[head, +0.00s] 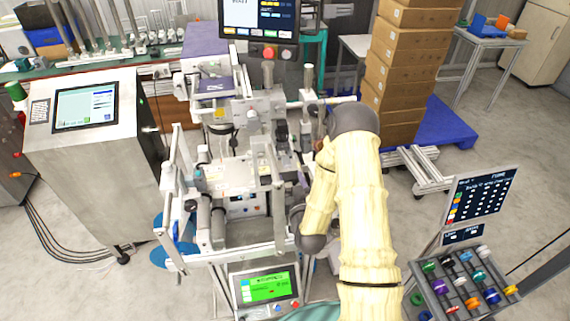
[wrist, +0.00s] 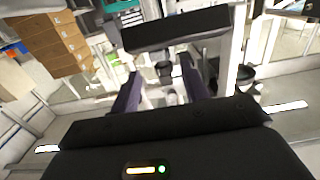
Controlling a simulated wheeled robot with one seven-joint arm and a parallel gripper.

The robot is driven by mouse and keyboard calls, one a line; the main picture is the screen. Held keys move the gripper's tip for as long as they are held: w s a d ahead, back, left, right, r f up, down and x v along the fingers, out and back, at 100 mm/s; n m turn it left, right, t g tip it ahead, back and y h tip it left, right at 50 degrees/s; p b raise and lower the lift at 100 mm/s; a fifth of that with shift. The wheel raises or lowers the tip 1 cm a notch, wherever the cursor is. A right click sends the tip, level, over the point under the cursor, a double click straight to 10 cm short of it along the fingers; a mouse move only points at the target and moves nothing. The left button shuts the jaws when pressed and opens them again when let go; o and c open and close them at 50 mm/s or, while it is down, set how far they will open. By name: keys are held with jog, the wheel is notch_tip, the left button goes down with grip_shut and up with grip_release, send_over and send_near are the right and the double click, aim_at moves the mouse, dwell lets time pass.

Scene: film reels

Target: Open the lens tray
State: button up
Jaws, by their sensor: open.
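My gripper (wrist: 160,76) is open in the wrist view, with its two dark fingers apart. Between and just beyond the fingers are small dark and pale machine parts; nothing is clearly held. A wide dark bar (wrist: 175,28) lies across the view beyond the fingertips; I cannot tell whether it belongs to the lens tray. In the head view my cream-coloured arm reaches over the right side of the film machine (head: 240,105), and my gripper cannot be made out there. I cannot pick out the lens tray with certainty in either view.
A steel cabinet with a screen (head: 86,107) stands left of the machine. A green-lit panel (head: 266,288) is at its front. Stacked cardboard boxes (head: 403,60) stand behind on the right. A rack of coloured reels (head: 465,283) is at lower right. Open floor lies to the right.

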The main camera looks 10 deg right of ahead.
aim_at(288, 165)
jog(key=shift+s+d, duration=0.1)
jog(key=shift+d, duration=0.1)
jog(key=shift+w+r, duration=0.1)
jog(key=shift+w, duration=0.3)
jog(key=w+p, duration=0.2)
jog(key=w, duration=0.4)
jog(key=shift+w+p, duration=0.3)
jog(key=shift+w, duration=0.1)
